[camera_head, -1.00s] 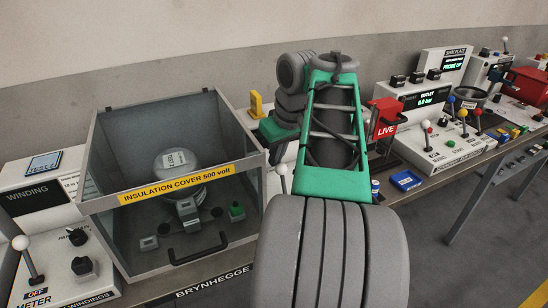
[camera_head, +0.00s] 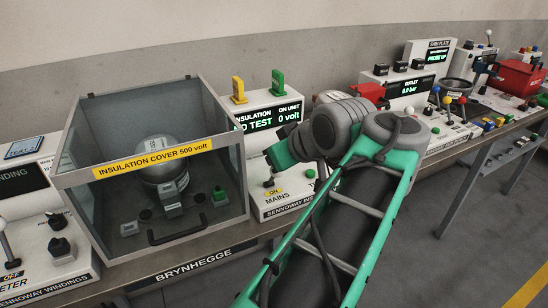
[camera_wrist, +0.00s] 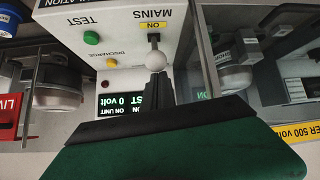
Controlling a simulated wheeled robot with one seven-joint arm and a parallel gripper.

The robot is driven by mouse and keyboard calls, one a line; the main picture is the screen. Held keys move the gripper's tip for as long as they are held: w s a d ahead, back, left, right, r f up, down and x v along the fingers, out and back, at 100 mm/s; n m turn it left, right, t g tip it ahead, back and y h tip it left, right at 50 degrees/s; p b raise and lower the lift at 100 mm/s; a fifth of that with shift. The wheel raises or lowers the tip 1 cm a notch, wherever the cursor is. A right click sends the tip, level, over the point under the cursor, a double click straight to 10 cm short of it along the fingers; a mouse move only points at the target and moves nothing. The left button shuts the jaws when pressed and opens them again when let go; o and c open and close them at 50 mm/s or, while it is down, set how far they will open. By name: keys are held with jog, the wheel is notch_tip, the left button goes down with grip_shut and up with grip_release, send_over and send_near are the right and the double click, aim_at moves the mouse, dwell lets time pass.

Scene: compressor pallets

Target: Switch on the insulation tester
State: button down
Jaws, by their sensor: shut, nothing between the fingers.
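The insulation tester (camera_head: 285,205) is a white box right of the clear cover. Its lit display (camera_head: 268,118) reads "INSULATION NO TEST" and "ON UNIT 0 volt". In the wrist view, which is upside down, its mains lever has a white ball knob (camera_wrist: 156,61) beside a yellow "ON" label (camera_wrist: 155,25). A green test button (camera_wrist: 91,38) and a yellow discharge button (camera_wrist: 111,62) sit beside it. My gripper (camera_wrist: 157,85) is shut and empty, its dark fingertips close to the knob; contact cannot be told. In the head view my gripper (camera_head: 277,160) partly hides the lever.
The clear insulation cover (camera_head: 150,165) stands shut-looking over a compressor (camera_head: 163,165), close left of my gripper. An outlet unit (camera_head: 405,88) and red box (camera_head: 518,77) are farther right.

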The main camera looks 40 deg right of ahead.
jog(key=shift+s+a+f, duration=0.15)
jog(key=shift+s+f, duration=0.2)
jog(key=shift+f, duration=0.35)
notch_tip(320, 180, up, 4)
jog(key=w+p, duration=0.2)
jog(key=w, duration=0.1)
jog(key=s+a+r+p, duration=0.2)
jog(key=s+r+p, duration=0.2)
jog(key=s+p, duration=0.3)
jog(key=shift+s+p, duration=0.4)
jog(key=shift+s, duration=0.6)
jog(key=shift+f, duration=0.1)
